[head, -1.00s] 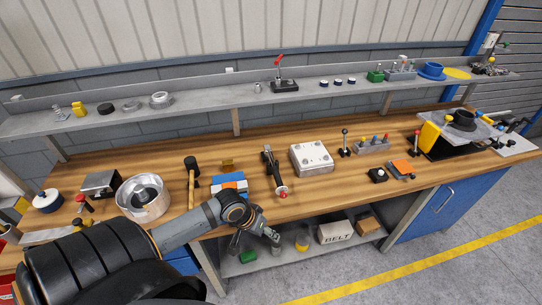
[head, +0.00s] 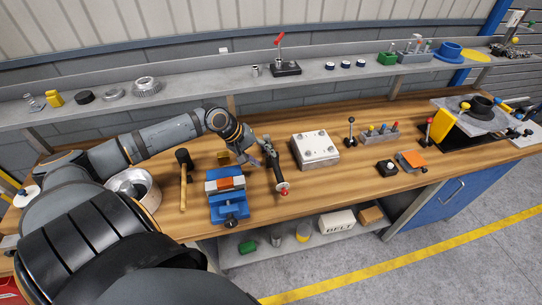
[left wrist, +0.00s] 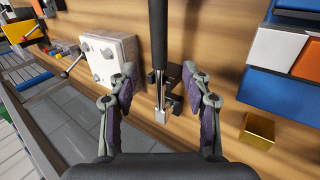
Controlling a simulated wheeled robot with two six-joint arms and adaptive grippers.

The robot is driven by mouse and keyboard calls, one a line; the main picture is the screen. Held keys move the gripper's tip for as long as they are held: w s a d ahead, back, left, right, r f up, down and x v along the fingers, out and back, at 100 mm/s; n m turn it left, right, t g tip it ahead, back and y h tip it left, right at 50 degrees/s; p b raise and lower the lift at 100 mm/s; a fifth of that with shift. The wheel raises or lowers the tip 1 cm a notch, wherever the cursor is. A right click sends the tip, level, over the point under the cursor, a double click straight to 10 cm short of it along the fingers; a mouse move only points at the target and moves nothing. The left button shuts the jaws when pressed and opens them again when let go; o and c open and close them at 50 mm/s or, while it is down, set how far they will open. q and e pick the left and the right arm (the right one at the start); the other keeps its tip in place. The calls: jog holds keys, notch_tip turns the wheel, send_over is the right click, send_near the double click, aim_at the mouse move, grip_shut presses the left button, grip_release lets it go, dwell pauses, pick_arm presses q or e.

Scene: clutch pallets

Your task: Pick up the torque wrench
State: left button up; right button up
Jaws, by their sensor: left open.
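The torque wrench (head: 276,172) lies on the wooden bench, with a red end toward the front edge. In the left wrist view its black handle (left wrist: 158,35) runs in from the top, then a metal shaft, with a dark cradle block (left wrist: 173,82) beside and under it. My left gripper (head: 256,152) is over the wrench's far part, open and empty. In the left wrist view the fingers (left wrist: 160,68) stand on either side of the shaft, apart from it. I cannot tell how far above it they are. My right gripper does not show.
A small brass block (left wrist: 257,130) is close to one finger. Bench is clear front right of the wrench.

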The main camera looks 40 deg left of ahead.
aim_at(274, 164)
pick_arm(q)
jog(key=shift+x, duration=0.85)
jog(key=shift+w+f, duration=0.4)
jog(key=shift+f, duration=0.05)
jog(key=shift+w+d+f, duration=0.1)
jog(key=shift+w+f, duration=0.15)
jog(key=shift+d+f, duration=0.1)
jog(key=shift+w+d+f, duration=0.1)
jog(key=shift+d+f, duration=0.2)
jog(key=x, duration=0.3)
jog(key=shift+w+f, duration=0.2)
jog(key=shift+w+d+f, duration=0.15)
jog(key=shift+f, duration=0.2)
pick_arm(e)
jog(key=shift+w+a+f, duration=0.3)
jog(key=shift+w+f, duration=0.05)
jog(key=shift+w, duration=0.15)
